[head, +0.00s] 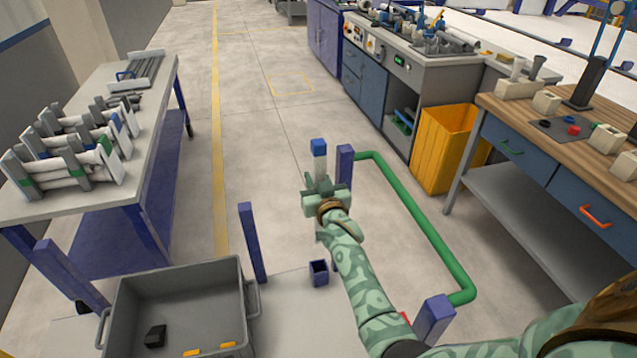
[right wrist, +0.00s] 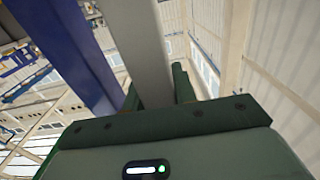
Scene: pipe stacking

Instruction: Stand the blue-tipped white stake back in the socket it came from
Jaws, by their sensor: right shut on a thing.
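The blue-tipped white stake (head: 319,165) is upright in my right gripper (head: 323,198), which is shut around its shaft. Its blue tip (head: 319,147) points up above the fingers. In the right wrist view the pale shaft (right wrist: 147,45) runs up between the dark green fingers (right wrist: 158,88). A small square blue socket (head: 319,273) with a dark opening stands on the floor plate, below the gripper in the head view. The stake's lower end is mostly hidden by my gripper and arm, so I cannot tell its height above the socket. My left gripper is not in view.
A blue post (head: 345,165) stands close right of the stake and bears a green pipe (head: 425,225) running to another blue post (head: 436,318). Another blue post (head: 252,243) stands to the left. A grey bin (head: 178,277) is at lower left.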

